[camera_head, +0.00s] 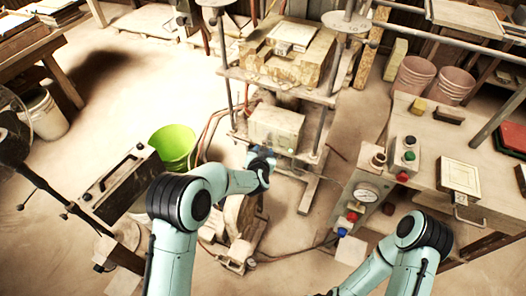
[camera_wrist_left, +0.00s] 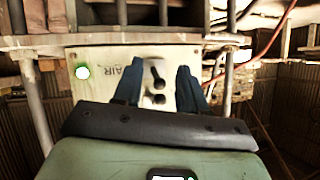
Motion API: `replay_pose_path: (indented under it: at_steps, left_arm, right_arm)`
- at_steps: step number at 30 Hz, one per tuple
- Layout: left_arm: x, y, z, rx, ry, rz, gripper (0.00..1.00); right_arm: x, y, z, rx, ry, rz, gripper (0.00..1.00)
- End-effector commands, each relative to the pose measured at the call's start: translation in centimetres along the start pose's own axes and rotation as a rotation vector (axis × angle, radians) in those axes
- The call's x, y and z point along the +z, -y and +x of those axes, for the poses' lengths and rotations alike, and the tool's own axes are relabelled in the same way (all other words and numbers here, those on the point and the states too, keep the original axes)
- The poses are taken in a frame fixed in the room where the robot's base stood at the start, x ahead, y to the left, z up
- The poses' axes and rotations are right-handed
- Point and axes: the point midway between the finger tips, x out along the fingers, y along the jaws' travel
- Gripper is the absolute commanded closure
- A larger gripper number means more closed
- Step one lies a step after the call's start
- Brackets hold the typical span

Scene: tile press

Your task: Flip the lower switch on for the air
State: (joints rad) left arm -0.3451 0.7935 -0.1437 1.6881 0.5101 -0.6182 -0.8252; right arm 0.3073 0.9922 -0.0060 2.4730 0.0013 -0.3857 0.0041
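A pale switch box (camera_head: 277,127) sits under the press bed. In the left wrist view its front panel (camera_wrist_left: 105,80) fills the middle, with lettering that looks like AIR and a lit green lamp (camera_wrist_left: 82,72) at left. An upper switch (camera_wrist_left: 157,76) and a lower switch (camera_wrist_left: 158,99) with dark levers sit one above the other; their exact lever positions are hard to tell. My left gripper (camera_head: 262,155) is at the box front. In the wrist view its blue fingers (camera_wrist_left: 160,68) are spread either side of the switches, holding nothing. My right gripper is out of view.
The press frame and its legs surround the box, with red hoses (camera_head: 213,125) at its left. A gauge panel (camera_head: 366,193) and a worktable (camera_head: 431,178) stand at right.

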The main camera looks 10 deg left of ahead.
Motion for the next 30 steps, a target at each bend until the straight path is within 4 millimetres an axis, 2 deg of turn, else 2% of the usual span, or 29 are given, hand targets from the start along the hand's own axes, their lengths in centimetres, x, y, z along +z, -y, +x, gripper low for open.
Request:
replay_pose_path:
  at_steps: [8,11,21,25,30]
  left_arm:
    - [-0.2,0.0,-0.9,0.000,-0.003,0.000,0.59]
    - [-0.1,0.0,-2.3,0.001,-0.002,-0.001,0.59]
    - [-0.1,0.0,-9.8,0.001,-0.002,-0.001,0.59]
    - [-0.1,0.0,-11.9,0.000,-0.002,0.000,0.59]
    - [-0.1,0.0,-13.2,0.000,-0.001,0.000,0.59]
  right_arm:
    - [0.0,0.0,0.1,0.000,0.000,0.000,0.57]
    - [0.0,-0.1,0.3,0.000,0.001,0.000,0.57]
    - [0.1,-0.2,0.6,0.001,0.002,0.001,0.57]
    - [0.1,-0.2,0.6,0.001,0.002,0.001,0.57]
    - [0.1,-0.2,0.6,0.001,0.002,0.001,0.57]
